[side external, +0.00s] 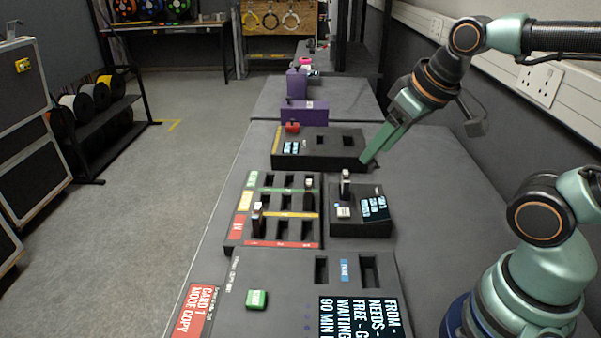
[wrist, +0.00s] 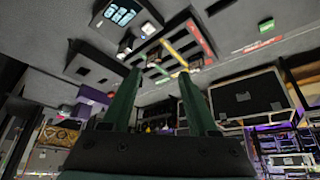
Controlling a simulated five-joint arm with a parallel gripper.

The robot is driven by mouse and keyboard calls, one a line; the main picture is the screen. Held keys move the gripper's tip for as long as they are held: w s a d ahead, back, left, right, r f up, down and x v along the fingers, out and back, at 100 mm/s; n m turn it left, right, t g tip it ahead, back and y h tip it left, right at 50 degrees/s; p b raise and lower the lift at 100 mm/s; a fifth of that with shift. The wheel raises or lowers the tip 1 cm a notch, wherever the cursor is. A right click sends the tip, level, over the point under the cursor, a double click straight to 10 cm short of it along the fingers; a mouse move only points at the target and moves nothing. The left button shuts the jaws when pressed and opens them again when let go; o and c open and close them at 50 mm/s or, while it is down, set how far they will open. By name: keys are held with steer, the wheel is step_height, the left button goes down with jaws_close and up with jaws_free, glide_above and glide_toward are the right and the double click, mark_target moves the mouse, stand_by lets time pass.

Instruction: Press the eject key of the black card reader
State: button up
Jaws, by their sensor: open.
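A black box with a lit text screen, which looks like the card reader (side external: 360,226), stands right of the slotted tray. A small dark item with a pale top stands upright at its back edge, and a pale key (side external: 343,211) sits on its top left of the screen. In the wrist view the reader (wrist: 142,10) is at the top, with its key (wrist: 148,28) near the lower edge. My gripper (side external: 368,158) is open and empty, beyond the reader, by the right end of another black box. In the wrist view its fingers (wrist: 160,76) are spread apart.
The slotted tray (side external: 232,240) with green, yellow and red strips holds upright items. The other black box (side external: 345,160) has slots and small displays. A grey panel with a green block (side external: 257,299) is in front. Purple blocks (side external: 305,113) stand behind.

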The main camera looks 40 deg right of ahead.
jaws_close()
stand_by(1.5)
